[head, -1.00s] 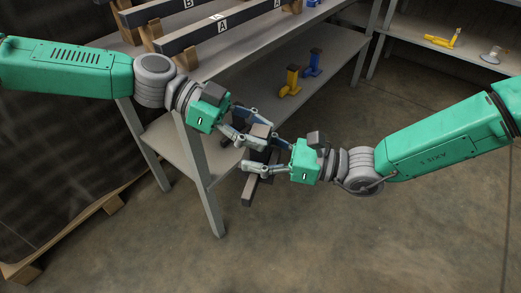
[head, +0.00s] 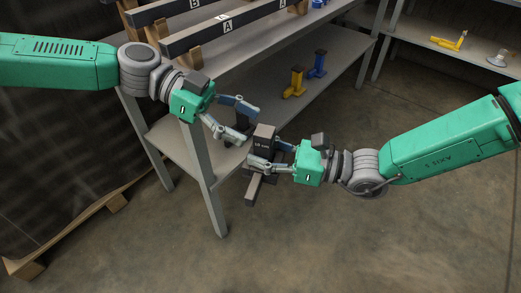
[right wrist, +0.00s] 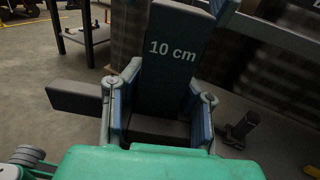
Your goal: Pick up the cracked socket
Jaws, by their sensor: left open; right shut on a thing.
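My right gripper (head: 264,156) is shut on a dark grey block (head: 264,137) marked "10 cm", which stands up between its fingers above the floor. A dark bar sticks out below and beside it. In the right wrist view the block (right wrist: 172,50) rises between the two fingers. My left gripper (head: 246,124) is open and empty, just up and left of the block and apart from it. A yellow socket-like piece (head: 294,83) and a blue one (head: 317,65) stand on the lower shelf. I see no crack on any piece.
The steel table's upper shelf (head: 240,52) carries long dark bars marked A and B on wooden blocks. A table leg (head: 205,185) stands left of my grippers. A rack at the right holds a yellow piece (head: 450,42) and a grey one (head: 497,57). The front floor is clear.

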